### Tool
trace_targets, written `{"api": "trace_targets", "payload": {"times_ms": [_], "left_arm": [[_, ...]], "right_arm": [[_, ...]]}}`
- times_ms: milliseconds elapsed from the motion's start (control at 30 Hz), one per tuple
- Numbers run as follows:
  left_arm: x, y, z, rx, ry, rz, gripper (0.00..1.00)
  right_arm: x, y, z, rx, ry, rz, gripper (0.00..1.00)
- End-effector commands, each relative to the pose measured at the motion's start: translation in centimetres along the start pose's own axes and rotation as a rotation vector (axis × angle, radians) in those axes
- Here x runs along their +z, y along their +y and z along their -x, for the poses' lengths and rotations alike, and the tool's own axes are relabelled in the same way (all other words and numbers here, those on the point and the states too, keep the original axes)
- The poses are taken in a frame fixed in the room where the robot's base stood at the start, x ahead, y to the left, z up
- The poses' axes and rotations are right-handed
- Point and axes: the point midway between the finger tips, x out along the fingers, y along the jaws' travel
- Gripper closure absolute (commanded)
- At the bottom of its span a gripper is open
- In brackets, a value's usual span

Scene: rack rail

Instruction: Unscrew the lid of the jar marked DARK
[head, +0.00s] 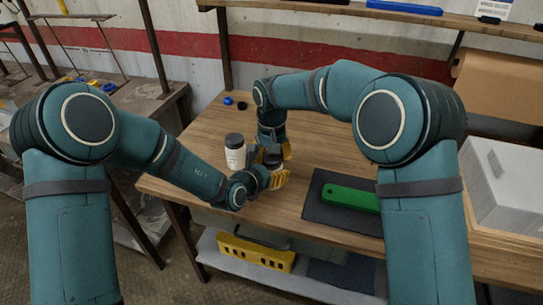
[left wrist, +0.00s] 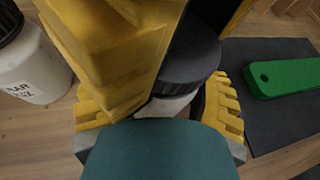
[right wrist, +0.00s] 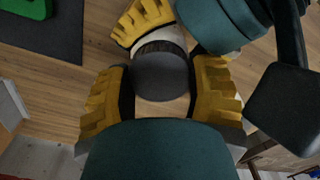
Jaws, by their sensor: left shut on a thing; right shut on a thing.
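A white jar (left wrist: 168,105) with a dark lid (right wrist: 160,76) is held between my two grippers above the bench. Its label is hidden, so I cannot read its marking. My left gripper (left wrist: 160,112) is shut around the white body. My right gripper (right wrist: 160,90) is shut on the lid from above, one finger on each side. Its large yellow fingers cover part of the jar in the left wrist view. I cannot tell whether the lid has turned. A second white jar with a dark lid (head: 235,152) stands upright just left of the grippers; its label (left wrist: 20,92) is only partly readable.
A green block-like object (head: 350,197) lies on a dark mat (head: 318,212) to the right. Small blue and black caps (head: 228,100) lie at the back left of the wooden bench (head: 195,130). A yellow crate (head: 255,253) sits on the lower shelf.

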Motion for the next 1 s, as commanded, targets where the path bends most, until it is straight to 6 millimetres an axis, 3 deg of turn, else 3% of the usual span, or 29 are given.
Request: {"api": "trace_targets", "payload": {"times_ms": [33, 67, 100, 433, 800, 1000], "left_arm": [[0.1, 0.0, 0.0, 0.000, -0.001, 0.000, 1.00], [0.1, 0.0, 0.0, 0.001, -0.001, 0.000, 1.00], [0.1, 0.0, 0.0, 0.001, -0.001, 0.000, 1.00], [0.1, -0.1, 0.0, -0.001, -0.001, -0.001, 1.00], [-0.1, 0.0, 0.0, 0.001, 0.001, 0.001, 1.00], [-0.1, 0.1, 0.0, 0.001, 0.003, 0.003, 1.00]], "right_arm": [[0.0, 0.0, 0.0, 0.000, -0.001, -0.001, 0.88], [0.0, 0.0, 0.0, 0.000, -0.001, -0.001, 0.31], [0.0, 0.0, 0.0, 0.000, -0.001, -0.001, 0.17], [0.0, -0.1, 0.2, -0.001, -0.001, 0.000, 0.16], [0.0, -0.2, 4.3, -0.002, 0.003, 0.000, 0.16], [0.0, -0.1, 4.9, -0.001, 0.002, -0.029, 0.13]]}}
